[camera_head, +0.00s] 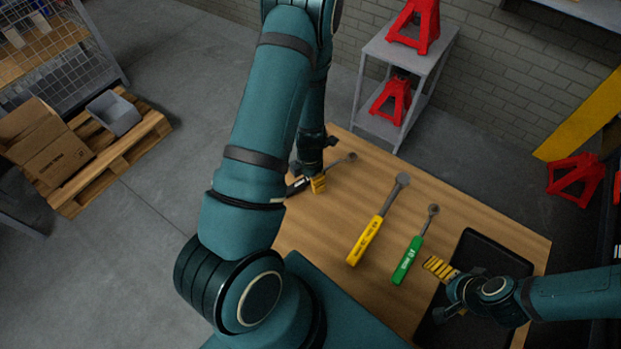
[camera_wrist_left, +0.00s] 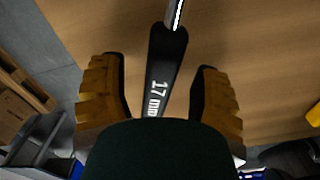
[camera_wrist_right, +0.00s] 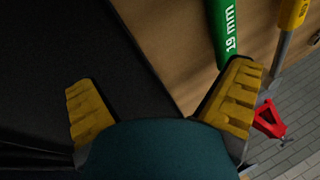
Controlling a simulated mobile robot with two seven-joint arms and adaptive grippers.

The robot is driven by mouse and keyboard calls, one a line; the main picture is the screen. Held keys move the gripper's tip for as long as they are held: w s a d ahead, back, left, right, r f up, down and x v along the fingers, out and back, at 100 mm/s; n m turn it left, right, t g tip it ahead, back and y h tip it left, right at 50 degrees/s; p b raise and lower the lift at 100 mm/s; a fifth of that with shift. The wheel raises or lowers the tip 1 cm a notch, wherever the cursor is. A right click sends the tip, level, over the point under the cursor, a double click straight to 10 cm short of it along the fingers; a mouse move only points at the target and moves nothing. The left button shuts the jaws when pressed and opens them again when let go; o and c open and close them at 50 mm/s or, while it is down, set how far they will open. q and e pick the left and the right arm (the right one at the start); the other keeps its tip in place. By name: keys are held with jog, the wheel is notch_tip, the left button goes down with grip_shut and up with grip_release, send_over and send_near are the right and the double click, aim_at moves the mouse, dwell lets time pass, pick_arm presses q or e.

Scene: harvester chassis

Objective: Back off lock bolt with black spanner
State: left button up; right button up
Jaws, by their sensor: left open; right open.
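The black spanner (camera_wrist_left: 168,65), marked 17 mm, lies on the wooden table. In the head view its metal end (camera_head: 342,160) shows beyond my left gripper, and part of its handle is hidden by the gripper. My left gripper (camera_head: 318,184) is open, with its yellow fingers on either side of the black handle in the left wrist view (camera_wrist_left: 158,90), not closed on it. My right gripper (camera_head: 440,268) is open and empty above the edge of the black tray, near the green spanner. No lock bolt can be made out.
A yellow-handled spanner (camera_head: 366,240) and a green 19 mm spanner (camera_head: 408,258) lie on the table (camera_head: 470,215). A black tray (camera_head: 497,250) is at the table's right. A grey trolley (camera_head: 376,125) with red stands is behind. A pallet (camera_head: 130,150) with boxes is left.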

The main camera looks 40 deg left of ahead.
pick_arm(q)
grip_shut()
jog(key=shift+r, duration=0.1)
notch_tip(320, 180, up, 10)
jog(key=p, duration=0.2)
jog(key=shift+p, duration=0.4)
pick_arm(e)
notch_tip(320, 180, up, 3)
jog(key=shift+r, duration=0.1)
pick_arm(q)
jog(key=c, duration=0.7)
grip_release()
grip_shut()
